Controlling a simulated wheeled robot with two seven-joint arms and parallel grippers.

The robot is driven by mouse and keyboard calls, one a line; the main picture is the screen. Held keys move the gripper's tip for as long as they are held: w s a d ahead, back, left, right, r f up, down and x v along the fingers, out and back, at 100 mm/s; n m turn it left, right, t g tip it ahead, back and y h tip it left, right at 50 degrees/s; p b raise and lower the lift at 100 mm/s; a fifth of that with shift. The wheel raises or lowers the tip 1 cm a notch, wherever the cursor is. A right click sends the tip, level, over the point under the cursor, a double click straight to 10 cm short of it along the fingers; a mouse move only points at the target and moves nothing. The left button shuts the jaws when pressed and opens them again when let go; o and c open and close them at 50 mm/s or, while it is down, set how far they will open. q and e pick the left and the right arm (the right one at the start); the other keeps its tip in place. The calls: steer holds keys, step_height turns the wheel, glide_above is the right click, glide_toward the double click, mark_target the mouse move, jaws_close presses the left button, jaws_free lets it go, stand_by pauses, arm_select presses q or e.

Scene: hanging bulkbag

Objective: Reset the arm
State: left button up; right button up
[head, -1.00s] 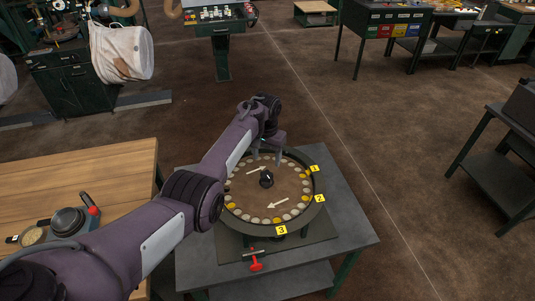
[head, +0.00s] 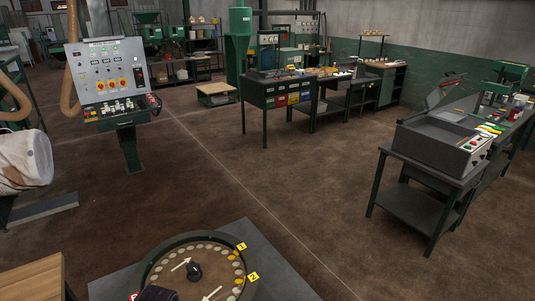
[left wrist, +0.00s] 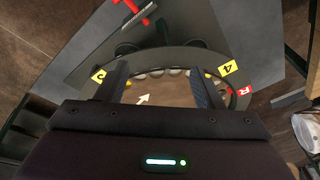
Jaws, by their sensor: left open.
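The round dial table (head: 207,237) with a dark rim, pale and yellow discs and white arrows stands at the bottom of the head view. Yellow tags 1 (head: 241,246) and 2 (head: 253,277) sit on its right rim. A dark knob (head: 194,271) is at its middle. Only a small dark part of my left arm shows at the bottom edge there. In the left wrist view my left gripper (left wrist: 159,82) is open, its fingers apart over the dial with nothing between them. My right gripper is not in view.
A grey stand top (head: 241,229) carries the dial. A wooden bench (head: 35,280) is at lower left, with a white bag (head: 25,160) behind it. A control panel (head: 110,80) stands at back left and a machine on a table (head: 440,145) at right. The floor between is clear.

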arm_select(q)
steer(key=s+d+r+t+h, duration=0.1)
steer(key=s+d+r, duration=0.1)
steer(key=s+r, duration=0.35)
steer(key=s+d+r, duration=0.1)
steer(key=s+r, duration=0.2)
steer(key=s, duration=0.5)
step_height(320, 180, down, 37)
steer(key=s+g+b, duration=0.1)
steer(key=s+b, duration=0.1)
steer(key=b, duration=0.5)
steer(key=s+a+f+b, duration=0.1)
steer(key=s+f+b, duration=0.1)
steer(key=s+f, duration=0.7)
steer(key=s+a+f+g+b, duration=0.1)
steer(key=s+a+f+b, duration=0.1)
steer(key=s+f, duration=0.8)
step_height(320, 180, down, 4)
steer(key=shift+s+a+r+m+b, duration=0.1)
steer(key=shift+s+a+m+b, duration=0.15)
steer(key=shift+m+b, duration=0.2)
